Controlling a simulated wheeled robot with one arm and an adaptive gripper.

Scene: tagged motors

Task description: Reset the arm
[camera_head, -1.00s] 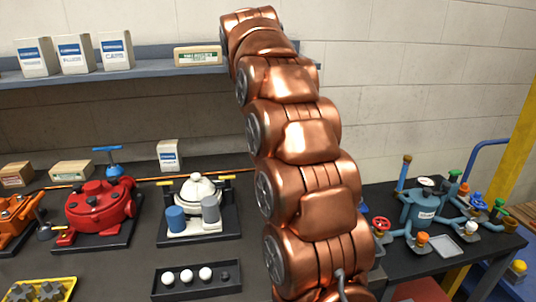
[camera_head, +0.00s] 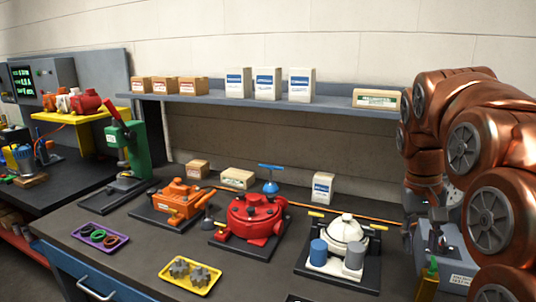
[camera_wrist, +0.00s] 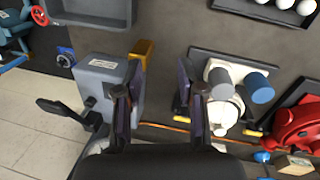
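My gripper (camera_wrist: 158,95) is open in the wrist view, with its two dark fingers well apart and only bare bench top between them. The left finger overlaps a grey box-shaped device (camera_wrist: 96,80) in the picture. The right finger is beside the white motor (camera_wrist: 222,110); I cannot tell any contact. In the head view my copper arm is bent at the right side, and the fingers are not clearly visible. The white motor (camera_head: 349,228), the red motor (camera_head: 254,216) and the orange motor (camera_head: 179,199) stand on black bases along the bench.
A shelf (camera_head: 200,98) with several boxes runs above the bench. A purple tray (camera_head: 99,234) and a yellow tray (camera_head: 191,277) lie near the front edge. A green press (camera_head: 124,143) stands at the left. The grey device (camera_head: 441,258) is close under my arm.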

